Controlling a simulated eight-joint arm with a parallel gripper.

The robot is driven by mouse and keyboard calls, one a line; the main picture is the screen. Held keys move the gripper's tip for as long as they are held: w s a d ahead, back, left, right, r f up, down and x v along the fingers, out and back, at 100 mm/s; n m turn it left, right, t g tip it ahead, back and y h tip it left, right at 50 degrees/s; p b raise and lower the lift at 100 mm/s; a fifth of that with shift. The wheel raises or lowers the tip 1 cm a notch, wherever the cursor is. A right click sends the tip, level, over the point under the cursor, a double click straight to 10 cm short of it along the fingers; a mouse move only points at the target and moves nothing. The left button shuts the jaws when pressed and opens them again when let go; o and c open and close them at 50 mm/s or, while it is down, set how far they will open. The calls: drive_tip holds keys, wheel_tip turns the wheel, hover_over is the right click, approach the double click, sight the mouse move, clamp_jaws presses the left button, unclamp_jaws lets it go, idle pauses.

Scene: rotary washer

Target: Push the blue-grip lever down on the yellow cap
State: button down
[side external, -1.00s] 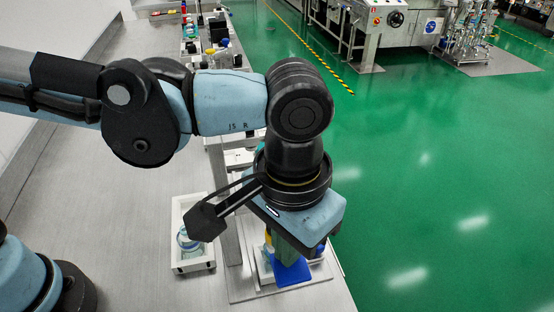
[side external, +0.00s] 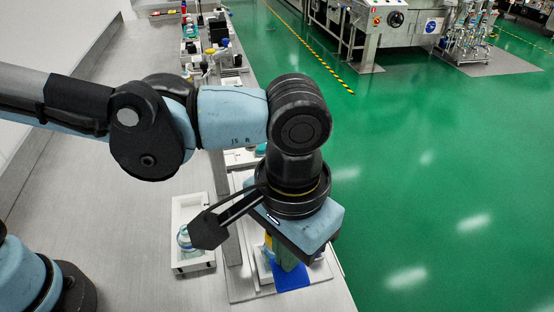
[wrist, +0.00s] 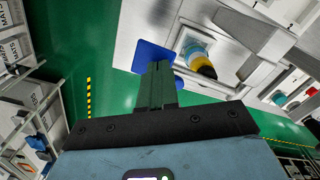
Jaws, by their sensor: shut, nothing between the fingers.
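The lever's flat blue grip (side external: 293,279) shows below my gripper in the side view. In the wrist view the blue grip (wrist: 150,54) lies at the fingertips. My gripper (wrist: 158,66) is shut and empty, its greenish fingers together over the grip's near edge. They look in contact with it, though the exact touch is hard to see. In the side view my gripper (side external: 286,262) points down and partly covers the grip. The yellow cap (wrist: 201,62) shows right of the fingers in the wrist view, between blue and black parts. In the side view its yellow edge (side external: 268,242) is mostly hidden.
A white tray (side external: 205,262) with a clear blue-tinted bottle (side external: 185,240) stands to the left. A grey upright post (side external: 231,235) stands close left of my gripper. More trays and bottles line the bench behind. The green floor (side external: 430,200) lies right of the bench.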

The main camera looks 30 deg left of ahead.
drive_tip(key=shift+r, duration=0.1)
wheel_tip(320, 180, up, 9)
idle(1.2)
drive_tip(key=w+a+f+n+t+h, duration=0.1)
drive_tip(key=w+a+f+t, duration=0.15)
drive_tip(key=a, duration=0.65)
drive_tip(key=w+a+f+n+t+h, duration=0.1)
drive_tip(key=w+a, duration=0.3)
drive_tip(key=a, duration=0.4)
drive_tip(key=a+f+t+y, duration=0.1)
drive_tip(key=a+f+t, duration=0.1)
drive_tip(key=a, duration=0.5)
drive_tip(key=s+a+f+n+t+y, duration=0.1)
drive_tip(key=a+f, duration=0.2)
drive_tip(key=a, duration=0.4)
drive_tip(key=shift+a+t, duration=0.3)
drive_tip(key=shift+t, duration=0.05)
